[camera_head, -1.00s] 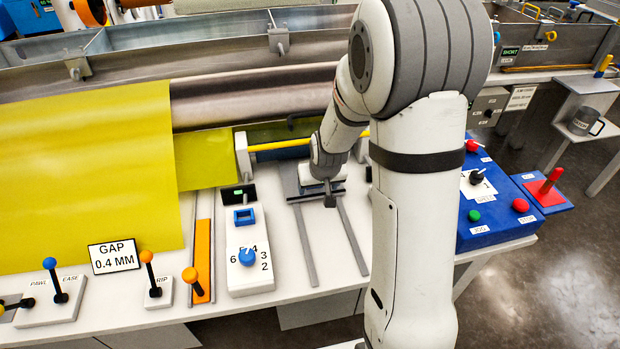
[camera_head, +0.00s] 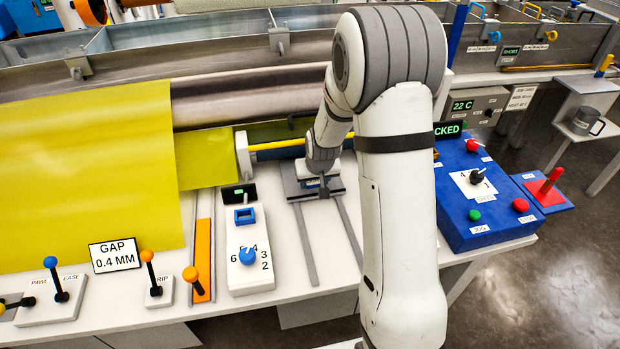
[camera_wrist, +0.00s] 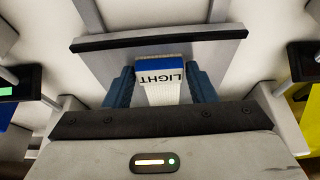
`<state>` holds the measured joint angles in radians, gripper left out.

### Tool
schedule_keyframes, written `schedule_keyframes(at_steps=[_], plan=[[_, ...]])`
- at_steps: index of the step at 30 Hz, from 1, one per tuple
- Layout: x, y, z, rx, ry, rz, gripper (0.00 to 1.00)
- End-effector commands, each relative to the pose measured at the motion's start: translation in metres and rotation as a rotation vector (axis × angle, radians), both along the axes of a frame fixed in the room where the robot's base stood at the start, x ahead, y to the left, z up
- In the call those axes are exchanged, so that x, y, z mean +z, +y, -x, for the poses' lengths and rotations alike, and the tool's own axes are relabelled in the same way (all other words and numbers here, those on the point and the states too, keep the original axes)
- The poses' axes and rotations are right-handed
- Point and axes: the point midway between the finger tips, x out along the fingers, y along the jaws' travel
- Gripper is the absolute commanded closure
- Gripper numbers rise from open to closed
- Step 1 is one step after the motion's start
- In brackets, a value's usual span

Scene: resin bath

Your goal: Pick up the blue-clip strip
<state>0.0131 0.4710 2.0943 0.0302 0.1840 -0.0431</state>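The blue-clip strip (camera_wrist: 161,77) shows in the wrist view as a pale ribbed piece with a blue band and a white face reading LIGHT, upside down. It lies between the two dark blue fingers of my gripper (camera_wrist: 161,85). The fingertips flank the blue band closely, and whether they press on it is unclear. Behind it is a grey metal plate (camera_wrist: 105,62) with a dark bar along one edge. In the head view my gripper (camera_head: 318,187) is low over that grey plate on two rails. My arm hides part of this area, and the strip cannot be made out there.
A selector block with a blue knob (camera_head: 248,256) stands to the left, beside an orange-handled lever (camera_head: 192,277). A blue control box (camera_head: 480,200) is to the right. Yellow sheet (camera_head: 85,175) covers the left.

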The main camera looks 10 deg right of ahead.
Motion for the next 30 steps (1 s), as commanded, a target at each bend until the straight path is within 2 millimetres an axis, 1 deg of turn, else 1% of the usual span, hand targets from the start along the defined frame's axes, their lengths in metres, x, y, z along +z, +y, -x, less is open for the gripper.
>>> schedule_keyframes(at_steps=[1,9,10,17,20,23,26,29,30], plan=[[0.000,0.000,0.000,0.000,-0.001,0.000,0.54],[0.001,0.000,0.000,-0.001,-0.001,0.000,0.76],[0.001,-0.001,0.000,-0.001,-0.001,0.000,0.77],[0.001,-0.001,0.000,-0.001,-0.001,0.000,0.77],[0.005,-0.001,0.000,-0.001,-0.002,0.000,0.77],[0.013,-0.001,-0.001,-0.001,-0.004,0.001,0.77],[0.013,-0.001,0.012,-0.002,-0.001,0.000,0.77],[0.013,-0.001,0.031,-0.002,-0.001,0.000,0.77],[0.012,-0.001,0.040,-0.002,0.000,0.000,0.77]])
